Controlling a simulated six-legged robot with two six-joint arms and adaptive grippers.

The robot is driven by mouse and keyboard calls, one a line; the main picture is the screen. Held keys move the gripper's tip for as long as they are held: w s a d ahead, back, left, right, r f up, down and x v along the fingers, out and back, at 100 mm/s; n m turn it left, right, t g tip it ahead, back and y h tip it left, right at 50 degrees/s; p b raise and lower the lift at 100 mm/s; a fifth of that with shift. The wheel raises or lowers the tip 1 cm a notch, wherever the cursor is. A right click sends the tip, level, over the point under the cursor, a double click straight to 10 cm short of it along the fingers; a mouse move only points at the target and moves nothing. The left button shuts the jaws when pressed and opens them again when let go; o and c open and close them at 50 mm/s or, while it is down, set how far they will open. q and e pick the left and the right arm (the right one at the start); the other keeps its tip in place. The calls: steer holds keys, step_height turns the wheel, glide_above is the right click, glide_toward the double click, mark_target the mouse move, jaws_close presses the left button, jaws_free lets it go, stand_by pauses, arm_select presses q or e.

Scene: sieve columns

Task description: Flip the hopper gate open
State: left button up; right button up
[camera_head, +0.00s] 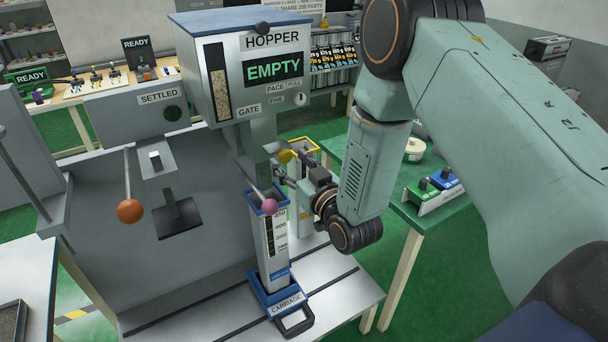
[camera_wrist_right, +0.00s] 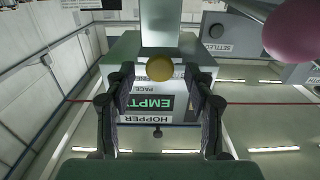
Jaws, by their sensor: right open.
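The grey hopper (camera_head: 250,70) stands at the upper middle with a blue lid, a green "EMPTY" display and a "GATE" label. A yellow ball knob (camera_head: 286,156) is below it, beside its grey outlet. In the right wrist view the yellow knob (camera_wrist_right: 159,68) lies between the fingertips of my right gripper (camera_wrist_right: 159,76). The fingers are apart, with gaps on both sides of the knob. In the head view my right gripper (camera_head: 284,170) is just below the knob, partly hidden by its wrist. My left gripper is not in view.
A clear measuring column stands on the blue carriage (camera_head: 282,305) below the outlet. A rod with a pink ball (camera_head: 269,206) juts close to my right gripper. An orange ball lever (camera_head: 130,211) is at left. A green table (camera_head: 440,205) stands at right.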

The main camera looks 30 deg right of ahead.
steer(key=s, duration=1)
steer(key=shift+s+d, duration=0.4)
steer(key=shift+d, duration=0.05)
steer(key=shift+f, duration=0.1)
steer(key=s+a+f+m+g+b, duration=0.1)
steer(key=s+f+g+b, duration=0.2)
steer(key=f, duration=0.4)
steer(key=s+f+g, duration=0.4)
steer(key=f, duration=0.4)
steer(key=s+a+f+m+g+b, duration=0.1)
steer(key=s+f+g+b, duration=0.2)
steer(key=f, duration=0.4)
steer(key=s+f+g+h+b, duration=0.1)
steer(key=s+f+g+b, duration=0.7)
steer(key=s+f, duration=1.1)
steer(key=s+b, duration=0.1)
steer(key=b, duration=0.2)
steer(key=shift+a+f+n+b, duration=0.25)
steer(key=shift+a+n+b, duration=0.05)
steer(key=shift+a, duration=0.05)
